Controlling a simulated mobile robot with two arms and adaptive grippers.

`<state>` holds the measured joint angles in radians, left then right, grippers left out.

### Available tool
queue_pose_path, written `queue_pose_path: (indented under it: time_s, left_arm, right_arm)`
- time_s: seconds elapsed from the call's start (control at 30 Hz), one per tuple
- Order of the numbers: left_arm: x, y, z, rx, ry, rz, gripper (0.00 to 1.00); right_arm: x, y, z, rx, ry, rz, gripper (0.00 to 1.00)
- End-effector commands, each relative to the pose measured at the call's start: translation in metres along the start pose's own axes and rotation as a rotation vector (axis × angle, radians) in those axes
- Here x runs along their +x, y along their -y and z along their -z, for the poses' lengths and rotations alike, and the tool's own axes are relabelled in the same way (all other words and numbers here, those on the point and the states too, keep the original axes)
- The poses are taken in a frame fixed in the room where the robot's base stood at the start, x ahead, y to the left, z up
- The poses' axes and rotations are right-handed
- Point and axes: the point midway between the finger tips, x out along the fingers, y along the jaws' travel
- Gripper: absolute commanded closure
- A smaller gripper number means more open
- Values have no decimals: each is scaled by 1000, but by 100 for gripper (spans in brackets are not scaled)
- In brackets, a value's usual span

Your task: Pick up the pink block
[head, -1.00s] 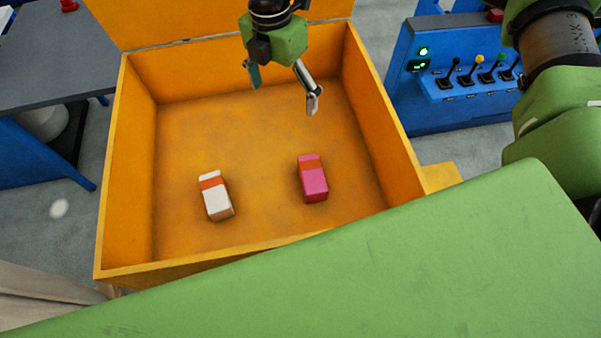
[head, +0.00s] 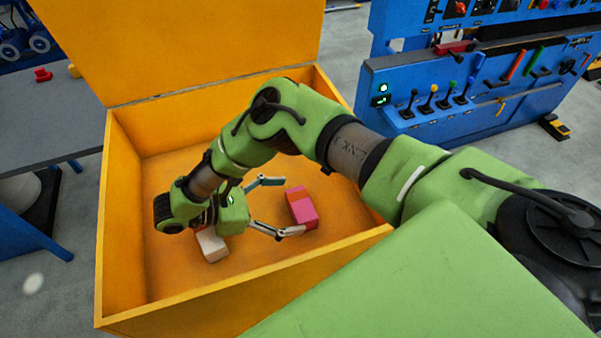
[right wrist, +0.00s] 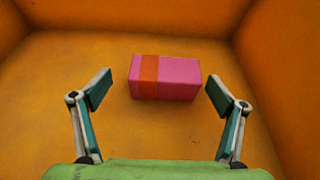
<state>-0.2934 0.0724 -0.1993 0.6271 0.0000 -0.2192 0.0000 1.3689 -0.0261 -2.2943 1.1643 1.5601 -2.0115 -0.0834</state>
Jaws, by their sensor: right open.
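The pink block (head: 302,212), with an orange-red band, lies on the floor of the open yellow box (head: 240,292). In the right wrist view the pink block (right wrist: 178,79) lies lengthwise across, ahead of and between the fingertips, with no finger touching it. My right gripper (head: 284,207) is inside the box, open and empty, its fingers spread toward the block from the left. It also shows open in the right wrist view (right wrist: 157,92). A white block (head: 211,245) lies left of the pink one, partly hidden by my right gripper. My left gripper is not in view.
The box walls surround the gripper, and its lid (head: 180,45) stands raised at the back. A blue control panel (head: 450,95) with several levers stands behind right. A grey table (head: 60,120) is at the left. The box floor around the pink block is mostly clear.

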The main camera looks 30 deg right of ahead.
Motion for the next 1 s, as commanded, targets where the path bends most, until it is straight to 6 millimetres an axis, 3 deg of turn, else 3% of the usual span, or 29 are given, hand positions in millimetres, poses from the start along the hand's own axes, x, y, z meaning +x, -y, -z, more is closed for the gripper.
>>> queue_pose_path:
  time_s: [0.23,0.5,0.8,0.87,1.0]
  left_arm:
    - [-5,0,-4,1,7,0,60]
    - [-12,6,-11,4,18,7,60]
    - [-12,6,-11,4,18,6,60]
    - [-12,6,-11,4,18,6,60]
    - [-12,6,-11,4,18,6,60]
  right_arm:
    - [20,3,2,-4,-2,2,11]
    - [58,7,6,-2,-1,2,11]
    - [63,6,7,-2,-2,-1,11]
    - [63,6,7,-2,-2,-1,24]
    - [63,6,7,-2,-2,-1,59]
